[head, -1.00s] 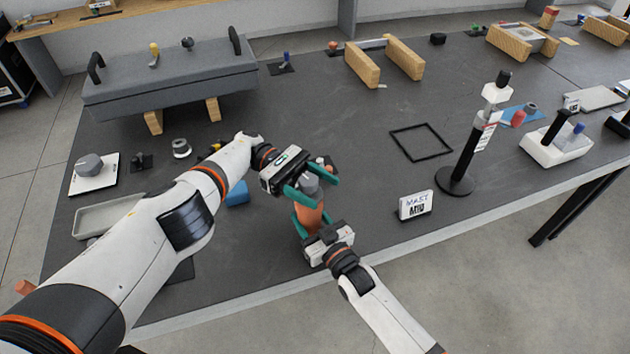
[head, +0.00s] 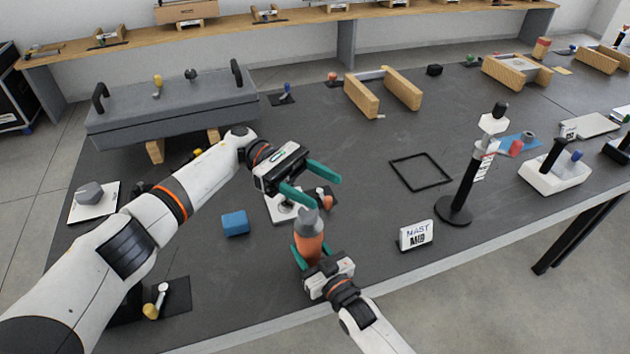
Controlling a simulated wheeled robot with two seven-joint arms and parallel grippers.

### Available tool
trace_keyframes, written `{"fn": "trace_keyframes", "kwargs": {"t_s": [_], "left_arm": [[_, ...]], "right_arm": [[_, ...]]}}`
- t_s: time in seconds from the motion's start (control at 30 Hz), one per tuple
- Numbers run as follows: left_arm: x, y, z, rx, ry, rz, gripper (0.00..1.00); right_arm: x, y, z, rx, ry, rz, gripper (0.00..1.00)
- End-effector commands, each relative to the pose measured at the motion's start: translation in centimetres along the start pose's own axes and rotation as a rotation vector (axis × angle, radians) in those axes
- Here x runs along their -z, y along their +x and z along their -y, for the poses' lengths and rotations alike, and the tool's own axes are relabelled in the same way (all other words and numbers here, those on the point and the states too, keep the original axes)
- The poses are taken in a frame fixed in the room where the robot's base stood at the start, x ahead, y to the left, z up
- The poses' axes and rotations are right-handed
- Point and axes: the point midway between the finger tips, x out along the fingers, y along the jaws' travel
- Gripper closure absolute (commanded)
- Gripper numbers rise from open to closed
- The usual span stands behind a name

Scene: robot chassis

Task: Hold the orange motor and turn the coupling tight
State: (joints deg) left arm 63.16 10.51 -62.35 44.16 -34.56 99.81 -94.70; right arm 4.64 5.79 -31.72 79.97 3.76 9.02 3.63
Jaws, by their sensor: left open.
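The orange motor (head: 309,243) stands upright near the table's front edge, with the grey coupling (head: 307,220) on its top. My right gripper (head: 312,252) comes from the front and has its teal fingers closed around the motor's lower part. My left gripper (head: 325,192) is open and empty, just above and behind the coupling, its teal fingers spread apart. It looks clear of the coupling, though one fingertip overlaps its top edge in the picture. How tightly the coupling sits on the motor cannot be told.
A blue block (head: 235,223) lies left of the motor. A white plate (head: 284,207) with a dark part is behind it. The MAST sign (head: 415,235) and a black stand (head: 453,210) are to the right. A black square frame (head: 420,171) lies flat beyond, with bare table around it.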

Motion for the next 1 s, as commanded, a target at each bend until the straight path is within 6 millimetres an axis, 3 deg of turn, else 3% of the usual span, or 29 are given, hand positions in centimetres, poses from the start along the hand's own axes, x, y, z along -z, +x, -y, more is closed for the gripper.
{"fn": "trace_keyframes", "kwargs": {"t_s": [0.2, 0.57, 0.77, 1.0], "left_arm": [[0.7, -0.1, 0.0, 0.002, 0.000, 0.000, 0.39], [0.3, -0.1, 0.0, 0.038, -0.061, -0.019, 0.39], [-1.1, -1.1, 0.3, 0.205, -0.356, -0.128, 0.39], [-2.7, -3.8, 0.1, 0.420, -0.846, -0.397, 0.39]], "right_arm": [[0.1, 0.0, -0.1, -0.001, 0.001, -0.001, 0.97], [0.0, 0.0, -0.1, -0.001, 0.001, 0.000, 0.97], [0.0, 0.0, -0.1, -0.001, 0.001, 0.000, 0.97], [0.0, 0.0, -0.1, -0.001, 0.001, 0.000, 0.97]]}}
